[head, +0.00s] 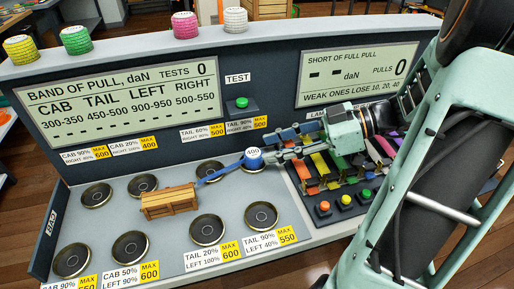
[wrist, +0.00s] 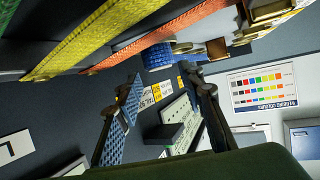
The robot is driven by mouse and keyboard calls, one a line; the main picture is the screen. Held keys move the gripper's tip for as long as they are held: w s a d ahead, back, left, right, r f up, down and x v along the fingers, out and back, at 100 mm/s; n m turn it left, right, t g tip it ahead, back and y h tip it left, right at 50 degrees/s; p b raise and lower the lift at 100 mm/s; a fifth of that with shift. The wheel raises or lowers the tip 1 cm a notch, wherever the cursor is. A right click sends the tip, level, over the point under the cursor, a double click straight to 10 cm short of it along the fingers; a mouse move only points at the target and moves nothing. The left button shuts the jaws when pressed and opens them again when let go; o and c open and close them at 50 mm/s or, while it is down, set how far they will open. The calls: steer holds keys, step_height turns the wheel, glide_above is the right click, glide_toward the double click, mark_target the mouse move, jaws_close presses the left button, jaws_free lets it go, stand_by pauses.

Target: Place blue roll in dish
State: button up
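The blue roll (head: 253,163), with a white top marked 400, stands on the grey bench at the left end of the strap rack. A blue strap tail runs from it down to the left. It also shows in the wrist view (wrist: 157,56), beyond my fingertips. Several dark, gold-rimmed dishes stand on the bench, such as the back dish (head: 209,171) and the right-hand dish (head: 261,215); they look empty. My gripper (head: 272,155) reaches in from the right, close beside the roll. In the wrist view my fingers (wrist: 163,75) are apart; contact with the roll cannot be told.
A wooden crate (head: 170,202) sits among the dishes on the left. Orange, yellow, green and purple straps (head: 322,168) lie right of the roll. Coloured buttons (head: 346,200) stand in front of them. An upright display panel (head: 120,95) rises behind.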

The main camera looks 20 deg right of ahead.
steer(key=v, duration=0.6)
steer(key=shift+d+r+p, duration=0.1)
steer(key=shift+d+p, duration=0.1)
steer(key=shift+p, duration=0.15)
